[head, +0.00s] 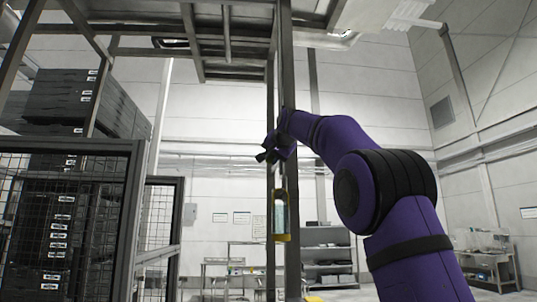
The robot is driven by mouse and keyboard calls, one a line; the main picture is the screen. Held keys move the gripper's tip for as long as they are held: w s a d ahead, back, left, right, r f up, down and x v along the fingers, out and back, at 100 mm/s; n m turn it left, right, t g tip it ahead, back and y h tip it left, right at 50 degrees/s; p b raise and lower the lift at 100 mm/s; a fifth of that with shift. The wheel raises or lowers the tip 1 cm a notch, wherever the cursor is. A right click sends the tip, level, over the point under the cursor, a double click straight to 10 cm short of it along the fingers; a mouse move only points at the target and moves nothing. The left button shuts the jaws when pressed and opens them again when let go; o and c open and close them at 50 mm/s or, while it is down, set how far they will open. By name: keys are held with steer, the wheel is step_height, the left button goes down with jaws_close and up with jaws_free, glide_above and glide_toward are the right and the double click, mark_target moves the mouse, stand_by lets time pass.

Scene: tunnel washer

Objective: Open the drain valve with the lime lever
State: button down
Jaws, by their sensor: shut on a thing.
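My gripper (275,156) is at the end of my purple arm, near the middle of the head view, in front of a dark upright post. Its jaws are small and dark here, and they are shut on the top of a yellow-framed, lantern-like thing (280,237). That thing hangs upright below the jaws and has a pale, glassy, bottle-like body. The exact grip point is too small to make out. I cannot make out a drain valve or a lime lever in this view.
A dark steel frame (288,75) with posts and overhead beams stands close ahead. A dark mesh guard (137,190) and stacked dark crates (62,85) fill the left. Shelving (330,247) stands at the back, and a loaded table (490,262) is at the far right.

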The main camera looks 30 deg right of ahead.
steer(key=shift+s+d+f+n+g+h, duration=0.2)
steer(key=shift+d+f+n+g+h, duration=0.1)
steer(key=shift+d+n, duration=0.25)
steer(key=shift+s+d+f+n+g+h, duration=0.15)
steer(key=shift+d+n+g+h, duration=0.15)
steer(key=shift+n, duration=0.35)
steer(key=shift+s+d+f+n+g+h, duration=0.1)
steer(key=shift+s+d+n+g+h, duration=0.1)
steer(key=shift+d+n+h, duration=0.25)
steer(key=shift+s+d+f+n+g+h, duration=0.15)
steer(key=shift+d+n+h, duration=0.1)
steer(key=shift+d+n, duration=0.3)
steer(key=shift+r, duration=0.1)
steer(key=c, duration=1)
jaws_free()
steer(key=shift+o, duration=0.2)
steer(key=shift+a, duration=0.1)
steer(key=v, duration=1.1)
